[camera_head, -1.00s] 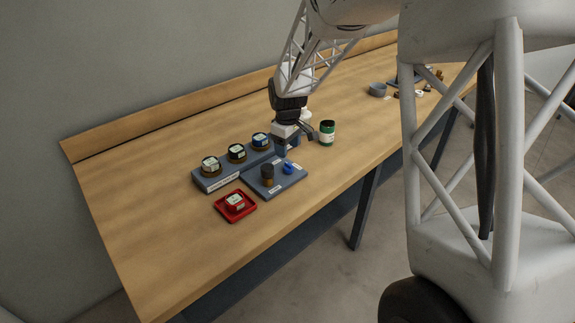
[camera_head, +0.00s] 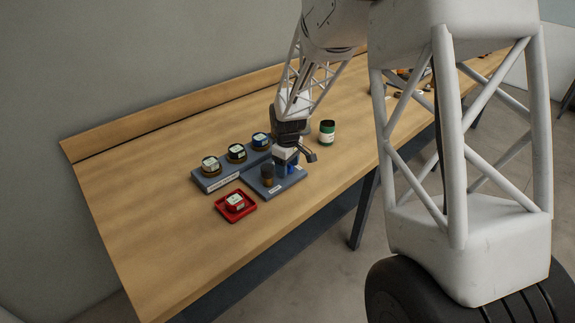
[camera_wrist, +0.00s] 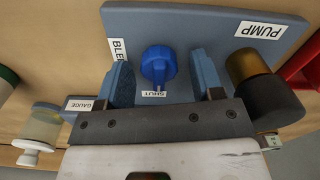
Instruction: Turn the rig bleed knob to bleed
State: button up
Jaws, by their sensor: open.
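The blue bleed knob (camera_wrist: 158,66) sits on the blue-grey rig plate (camera_wrist: 200,28) in the wrist view. Its ridge runs up and down there, with the lower end at the SHUT label (camera_wrist: 153,94). A label reading "BLE" (camera_wrist: 117,50) is at its left, the rest hidden by a finger. My gripper (camera_wrist: 163,78) is open, one finger on each side of the knob, with visible gaps. In the head view my gripper (camera_head: 289,161) is over the right part of the rig plate (camera_head: 276,191) and partly hides the knob (camera_head: 292,169).
The dark pump post (camera_wrist: 270,95) with a brass collar stands close right of my gripper in the wrist view. A GAUGE label (camera_wrist: 79,105) is at left. The head view shows a red tray (camera_head: 222,211), a rack of jars (camera_head: 208,184) and a green can (camera_head: 327,133).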

jog(key=c, duration=0.9)
jog(key=shift+m, duration=0.3)
jog(key=m, duration=0.8)
jog(key=shift+w+d+m, duration=0.1)
jog(key=shift+m, duration=0.2)
jog(key=m, duration=0.4)
jog(key=shift+m, duration=0.3)
jog(key=shift+d+m, duration=0.15)
jog(key=shift+m, duration=2.05)
